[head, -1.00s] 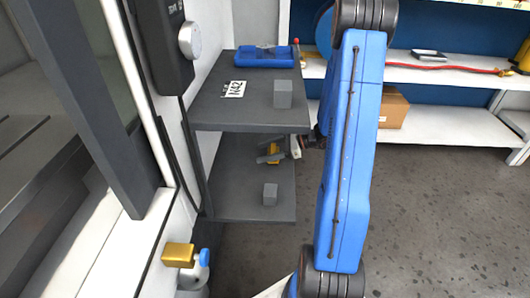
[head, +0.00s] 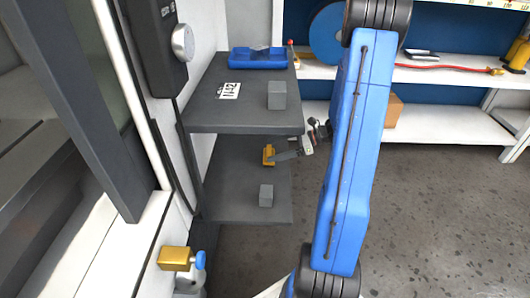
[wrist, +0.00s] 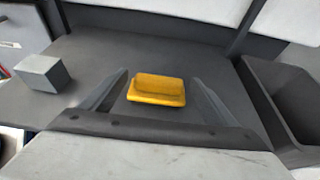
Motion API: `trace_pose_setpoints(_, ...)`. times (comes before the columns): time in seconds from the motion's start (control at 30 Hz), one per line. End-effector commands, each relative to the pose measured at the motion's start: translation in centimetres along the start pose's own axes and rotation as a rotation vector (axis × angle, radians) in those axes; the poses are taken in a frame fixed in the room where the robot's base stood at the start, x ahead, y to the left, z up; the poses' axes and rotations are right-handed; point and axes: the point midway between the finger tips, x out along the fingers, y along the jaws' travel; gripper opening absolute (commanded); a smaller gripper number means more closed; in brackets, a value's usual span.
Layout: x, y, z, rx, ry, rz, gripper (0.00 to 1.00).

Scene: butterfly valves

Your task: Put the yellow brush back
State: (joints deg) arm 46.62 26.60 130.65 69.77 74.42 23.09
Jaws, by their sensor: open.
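The yellow brush (head: 268,154) rests on the dark grey lower shelf (head: 232,190). In the wrist view my gripper (wrist: 159,80) looks empty. Whether the fingertips reach past the brush's near side is hard to tell.
A grey block (head: 266,195) stands on the lower shelf; another block (head: 277,95) and a blue tray (head: 258,58) sit on the upper shelf (head: 205,108), close above my gripper. A dark trough (wrist: 285,95) lies right in the wrist view. Open floor is at right.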

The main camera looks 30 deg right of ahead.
Motion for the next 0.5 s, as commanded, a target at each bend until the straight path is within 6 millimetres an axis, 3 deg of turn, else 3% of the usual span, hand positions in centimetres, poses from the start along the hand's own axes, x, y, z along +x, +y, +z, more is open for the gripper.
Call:
trace_pose_setpoints(0.2, -3.7, -0.1, 0.0, -0.001, 0.0, -0.003, 0.81)
trace_pose_setpoints(0.5, -5.5, 0.0, 0.0, 0.001, 0.0, -0.001, 0.81)
